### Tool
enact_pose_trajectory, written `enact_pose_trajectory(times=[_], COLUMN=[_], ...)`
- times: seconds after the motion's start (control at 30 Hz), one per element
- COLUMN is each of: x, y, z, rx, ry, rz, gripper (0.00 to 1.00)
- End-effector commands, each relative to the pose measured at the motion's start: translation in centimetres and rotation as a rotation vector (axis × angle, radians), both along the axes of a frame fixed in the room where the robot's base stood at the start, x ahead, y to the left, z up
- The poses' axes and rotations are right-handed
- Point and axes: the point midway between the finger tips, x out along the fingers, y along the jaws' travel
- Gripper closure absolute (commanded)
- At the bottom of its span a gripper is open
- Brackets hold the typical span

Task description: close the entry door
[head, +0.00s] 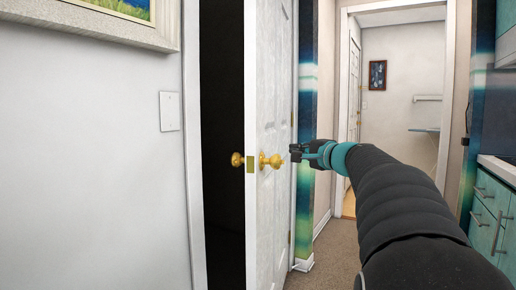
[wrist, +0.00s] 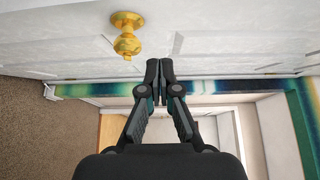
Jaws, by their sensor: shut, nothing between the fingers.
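The entry door (head: 273,105) is white and panelled, and stands partly open in the head view, with a dark gap between its edge and the frame (head: 190,150) on the left. A brass knob (head: 270,161) sits on its near face, and another knob (head: 237,160) shows on the far side. My gripper (head: 294,152) is shut and empty, to the right of the near knob, close to the door face. In the wrist view the door (wrist: 220,35) spans the top, the knob (wrist: 127,35) is left of my gripper (wrist: 158,62). I cannot tell whether the fingertips touch the door.
A white wall with a light switch (head: 170,111) and a framed picture (head: 125,14) is on the left. A doorway to another room (head: 400,70) is behind my arm. Teal cabinets (head: 489,210) stand at the right. Carpet (head: 335,250) lies clear below the arm.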

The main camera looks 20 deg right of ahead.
Motion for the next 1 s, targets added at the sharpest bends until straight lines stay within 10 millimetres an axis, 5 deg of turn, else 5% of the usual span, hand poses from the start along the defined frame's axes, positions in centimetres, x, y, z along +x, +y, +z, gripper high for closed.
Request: enact_pose_trajectory(times=[0.63, 1.0], x=[10.2, 12.1], y=[1.5, 4.4], z=[0.2, 0.0], rx=[0.004, 0.003], ry=[0.000, -0.001], rz=[0.002, -0.001], gripper=[1.00, 1.00])
